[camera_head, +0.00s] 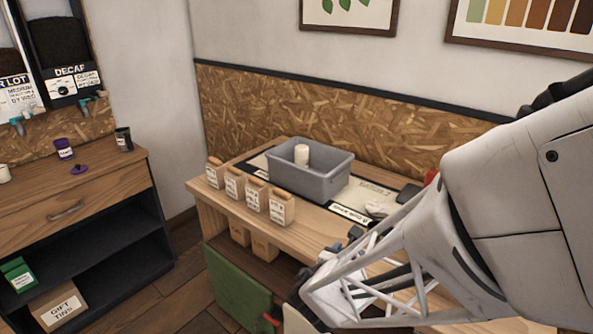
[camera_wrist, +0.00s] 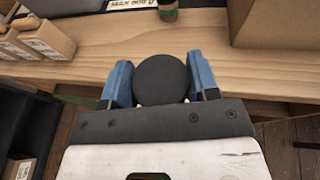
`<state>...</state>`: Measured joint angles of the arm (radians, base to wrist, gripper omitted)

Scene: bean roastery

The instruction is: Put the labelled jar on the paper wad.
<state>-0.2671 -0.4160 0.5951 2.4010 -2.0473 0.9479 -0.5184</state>
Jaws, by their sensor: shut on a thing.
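My gripper (camera_wrist: 160,66) has its two blue fingers on either side of a round, black-topped thing (camera_wrist: 162,82) and is shut on it. It holds this over the front edge of the wooden table. Only the flat top shows, so I cannot read a label or be sure it is the labelled jar. In the head view, the arm largely hides the gripper. A crumpled whitish paper wad (camera_head: 378,208) lies on the table's mat, right of the grey bin; nothing is seen on it.
A grey bin (camera_head: 288,180) with a pale cylinder inside stands on the table. Several small labelled bags (camera_head: 256,195) line its front edge. A brown box (camera_wrist: 275,24) is at right.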

